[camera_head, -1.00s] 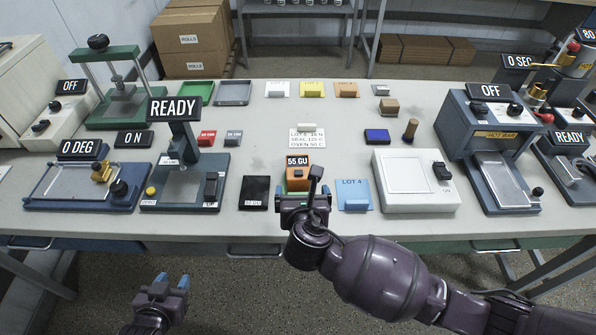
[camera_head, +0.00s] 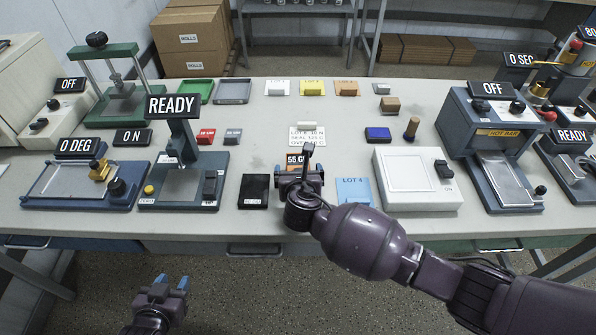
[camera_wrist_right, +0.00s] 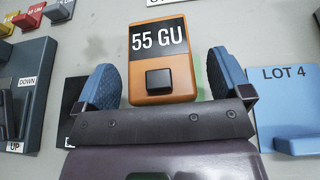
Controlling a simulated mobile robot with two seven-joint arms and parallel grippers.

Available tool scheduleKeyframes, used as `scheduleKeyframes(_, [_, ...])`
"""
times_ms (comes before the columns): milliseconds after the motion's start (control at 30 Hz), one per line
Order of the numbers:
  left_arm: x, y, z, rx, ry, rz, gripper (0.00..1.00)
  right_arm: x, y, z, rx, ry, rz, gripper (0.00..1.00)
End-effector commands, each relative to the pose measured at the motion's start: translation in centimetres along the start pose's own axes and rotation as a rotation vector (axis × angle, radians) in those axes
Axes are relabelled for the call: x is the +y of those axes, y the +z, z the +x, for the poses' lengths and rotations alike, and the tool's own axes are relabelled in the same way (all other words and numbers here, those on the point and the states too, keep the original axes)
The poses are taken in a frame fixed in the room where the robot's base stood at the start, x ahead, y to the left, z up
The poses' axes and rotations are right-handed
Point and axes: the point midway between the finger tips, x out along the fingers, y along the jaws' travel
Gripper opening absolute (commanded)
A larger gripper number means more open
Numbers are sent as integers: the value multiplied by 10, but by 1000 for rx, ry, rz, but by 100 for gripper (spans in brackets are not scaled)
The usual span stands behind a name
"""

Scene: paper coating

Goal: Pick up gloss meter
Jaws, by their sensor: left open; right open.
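The gloss meter is an orange block with a black "55 GU" display and a dark square button. In the head view it (camera_head: 296,160) is mostly hidden behind my right gripper (camera_head: 299,178). In the right wrist view the gloss meter (camera_wrist_right: 160,78) lies between the two blue fingers of my right gripper (camera_wrist_right: 164,88). The fingers are open, one on each side, with visible gaps to the meter in this view. My left gripper (camera_head: 172,282) is open and empty, low in front of the table at the left.
A black tile (camera_head: 254,191) lies left of my right gripper, and a blue LOT 4 card (camera_head: 355,191) lies to its right. A white box with a switch (camera_head: 412,181) stands further right. The READY press (camera_head: 185,175) stands to the left. A printed card (camera_head: 307,135) lies behind.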

Motion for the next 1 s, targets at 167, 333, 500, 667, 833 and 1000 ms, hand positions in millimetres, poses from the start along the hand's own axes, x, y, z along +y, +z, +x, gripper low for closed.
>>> scheduleKeyframes(167, [0,2,0,-3,0,0,43,0,0,8,0,1,1,96])
scheduleKeyframes(333, [0,2,0,-3,0,0,43,0,0,8,0,1,1,96])
scheduleKeyframes(500, [0,2,0,-2,0,0,43,0,0,8,0,1,1,73])
scheduleKeyframes(667, [0,2,0,-2,0,0,43,0,0,8,0,1,1,48])
scheduleKeyframes(833, [0,2,0,-2,0,0,43,0,1,8,-1,1,1,28])
scheduleKeyframes(1000, [0,1,0,0,0,0,43,0,2,7,-1,1,1,28])
